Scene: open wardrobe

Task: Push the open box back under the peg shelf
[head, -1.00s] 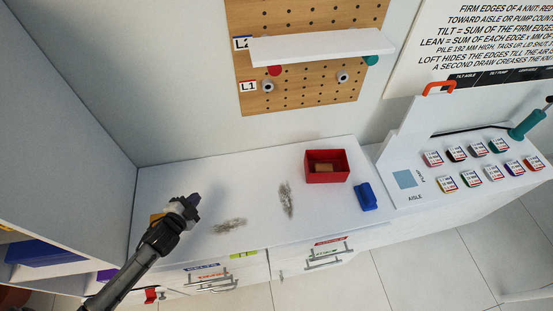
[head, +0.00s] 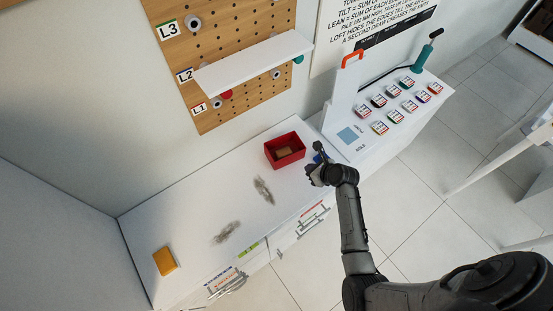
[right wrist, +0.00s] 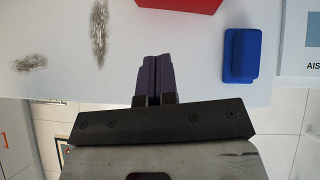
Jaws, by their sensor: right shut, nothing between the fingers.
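The open red box (head: 284,150) stands on the white counter (head: 205,205), with a brown item inside it. Its edge also shows at the top of the right wrist view (right wrist: 182,3). The peg shelf (head: 253,62) is a white board on the wooden pegboard, behind and above the box. My right gripper (head: 314,164) is in front of the box, to its right, near the counter's front edge. Its fingers (right wrist: 154,78) are shut and empty, apart from the box in the right wrist view. My left gripper is not in view.
A blue block (right wrist: 241,55) lies right of the box, partly hidden by my gripper in the head view. Grey smudges (head: 263,190) and a yellow block (head: 164,261) are on the counter.

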